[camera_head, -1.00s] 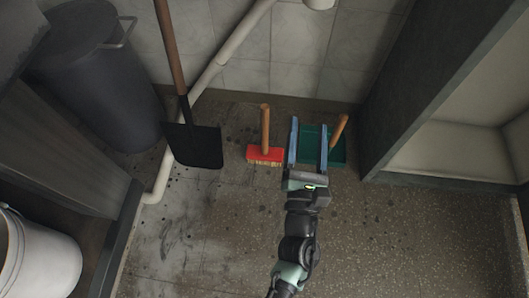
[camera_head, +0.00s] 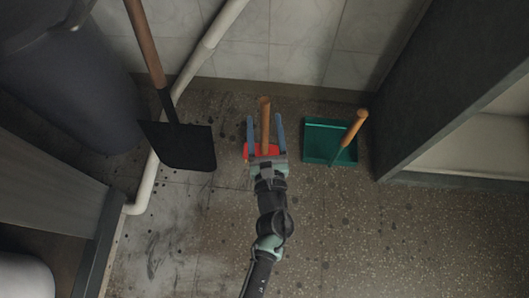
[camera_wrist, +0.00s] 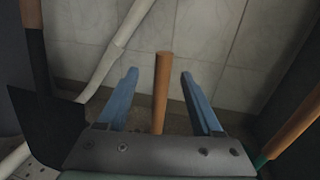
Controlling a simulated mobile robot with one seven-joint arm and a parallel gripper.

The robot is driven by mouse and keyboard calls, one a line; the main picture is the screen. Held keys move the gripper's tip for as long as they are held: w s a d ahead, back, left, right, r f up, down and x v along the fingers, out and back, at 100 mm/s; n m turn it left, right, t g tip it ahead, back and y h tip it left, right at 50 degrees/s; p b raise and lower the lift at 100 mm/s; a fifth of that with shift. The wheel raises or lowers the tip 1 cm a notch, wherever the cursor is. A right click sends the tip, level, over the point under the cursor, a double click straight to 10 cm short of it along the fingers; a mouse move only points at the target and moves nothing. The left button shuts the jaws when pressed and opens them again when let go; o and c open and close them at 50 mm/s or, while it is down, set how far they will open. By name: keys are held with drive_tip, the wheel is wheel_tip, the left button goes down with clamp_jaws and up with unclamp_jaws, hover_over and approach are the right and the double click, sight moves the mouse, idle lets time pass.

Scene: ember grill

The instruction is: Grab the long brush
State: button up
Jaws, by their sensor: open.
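The brush has a red head (camera_head: 248,152) and an upright wooden handle (camera_head: 265,122). In the head view my gripper (camera_head: 265,122) is open, with its two blue fingers on either side of the handle. In the wrist view the handle (camera_wrist: 161,90) stands between the open fingers (camera_wrist: 160,78), apart from both. My gripper hides much of the red head in the head view, and the head is out of sight in the wrist view.
A green dustpan (camera_head: 318,142) with a wooden handle (camera_head: 354,127) stands to the right. A black shovel (camera_head: 180,146) leans at the left by a pale pipe (camera_head: 146,182). A dark bin (camera_head: 85,85) and a cabinet (camera_head: 440,80) flank the space. The tiled wall is behind.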

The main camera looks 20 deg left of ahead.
sight(265, 109)
drive_tip(key=x, duration=0.2)
drive_tip(key=b+x, duration=0.1)
drive_tip(key=x, duration=0.2)
drive_tip(key=shift+w+r+b, duration=0.3)
drive_tip(key=shift+w+b, duration=0.1)
drive_tip(key=shift+w, duration=0.05)
drive_tip(key=shift+c, duration=0.2)
drive_tip(key=shift+d, duration=0.1)
clamp_jaws()
idle(0.8)
